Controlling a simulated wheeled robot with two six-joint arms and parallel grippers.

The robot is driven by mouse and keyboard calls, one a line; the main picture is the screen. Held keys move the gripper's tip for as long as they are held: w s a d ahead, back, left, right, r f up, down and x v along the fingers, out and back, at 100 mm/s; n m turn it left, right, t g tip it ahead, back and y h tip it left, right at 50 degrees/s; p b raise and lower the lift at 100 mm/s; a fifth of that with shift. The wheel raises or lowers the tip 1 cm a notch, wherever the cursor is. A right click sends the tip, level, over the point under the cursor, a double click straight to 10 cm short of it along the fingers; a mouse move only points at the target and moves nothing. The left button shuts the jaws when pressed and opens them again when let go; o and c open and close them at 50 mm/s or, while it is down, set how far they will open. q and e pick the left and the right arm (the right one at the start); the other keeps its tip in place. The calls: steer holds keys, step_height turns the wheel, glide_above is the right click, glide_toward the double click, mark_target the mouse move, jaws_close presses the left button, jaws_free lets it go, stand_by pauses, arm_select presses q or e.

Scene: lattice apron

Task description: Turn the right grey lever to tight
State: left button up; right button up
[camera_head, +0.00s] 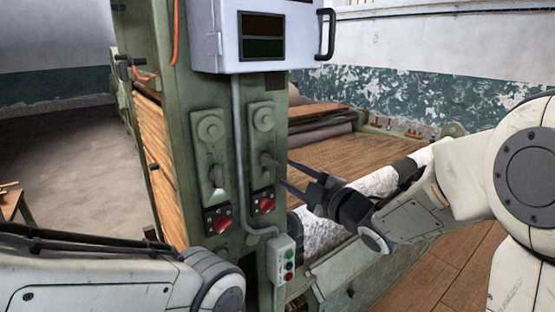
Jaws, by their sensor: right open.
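No tight marking is readable. My left arm (110,285) crosses the bottom left, but its gripper is out of view.
Red rotary switches (222,222) (266,204) sit below the levers. A grey conduit (239,150) runs between them to a button box (283,260). A white cabinet (262,38) overhangs above. A wooden slatted bed (365,158) and pale roll lie behind my right gripper.

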mark_target(271, 162)
steer(key=p+x, duration=0.2)
steer(key=x, duration=0.4)
steer(key=shift+a+r, duration=0.1)
steer(key=shift+p+x, duration=0.4)
steer(key=shift+x, duration=0.4)
steer(key=shift+w, duration=0.1)
steer(key=c, duration=0.7)
jaws_close()
